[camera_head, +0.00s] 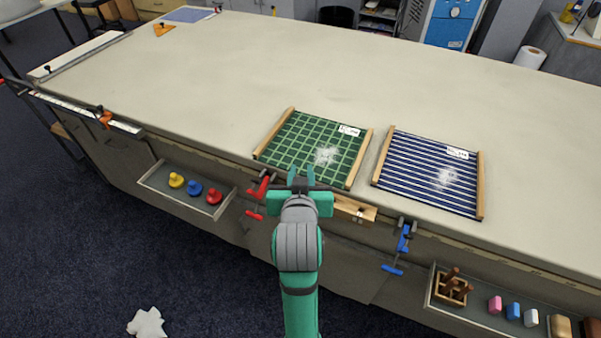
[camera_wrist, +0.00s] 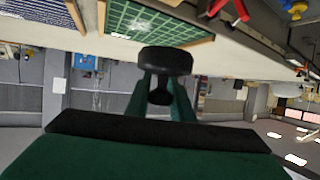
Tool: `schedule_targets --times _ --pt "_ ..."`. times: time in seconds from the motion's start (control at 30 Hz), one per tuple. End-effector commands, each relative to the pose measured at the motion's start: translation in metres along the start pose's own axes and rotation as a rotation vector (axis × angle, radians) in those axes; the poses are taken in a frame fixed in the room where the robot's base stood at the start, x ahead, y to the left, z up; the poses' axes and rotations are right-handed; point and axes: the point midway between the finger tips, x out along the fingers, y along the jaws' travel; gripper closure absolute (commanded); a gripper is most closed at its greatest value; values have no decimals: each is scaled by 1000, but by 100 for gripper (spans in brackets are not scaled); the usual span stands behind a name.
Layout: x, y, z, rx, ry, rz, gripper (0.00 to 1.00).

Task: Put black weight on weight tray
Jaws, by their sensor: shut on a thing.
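The black weight (camera_wrist: 166,60) shows close up in the wrist view, with its round, wide head beyond the fingers and a narrower dark part between them. My gripper (camera_wrist: 163,88) is shut on that narrower part. In the head view my gripper (camera_head: 302,178) is at the table's front edge, in front of the green grid mat. The weight is mostly hidden there by my gripper. The weight tray (camera_head: 154,180) is a shallow grey tray on the table's front side, left of and apart from my gripper. It holds a yellow weight (camera_head: 176,180), a blue weight (camera_head: 194,188) and a red weight (camera_head: 214,196).
A red clamp (camera_head: 259,187) sits between the tray and my gripper. The green mat (camera_head: 290,150) and a blue striped mat (camera_head: 410,175) lie on the table (camera_head: 230,80). A blue clamp (camera_head: 404,238) and another tray (camera_head: 475,312) are at the right.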

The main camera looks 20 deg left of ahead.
Motion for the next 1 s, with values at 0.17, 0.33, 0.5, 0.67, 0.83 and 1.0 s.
schedule_targets --times 0.17,0.33,0.5,0.67,0.83,1.0 --pt "4 10 19 10 -5 18 100" --pt "9 19 39 16 -7 35 100" --pt "15 33 65 27 -8 61 100" --pt "24 54 109 44 -13 100 100" --pt "42 94 188 75 -16 174 100" --pt "60 133 263 102 -13 246 100"
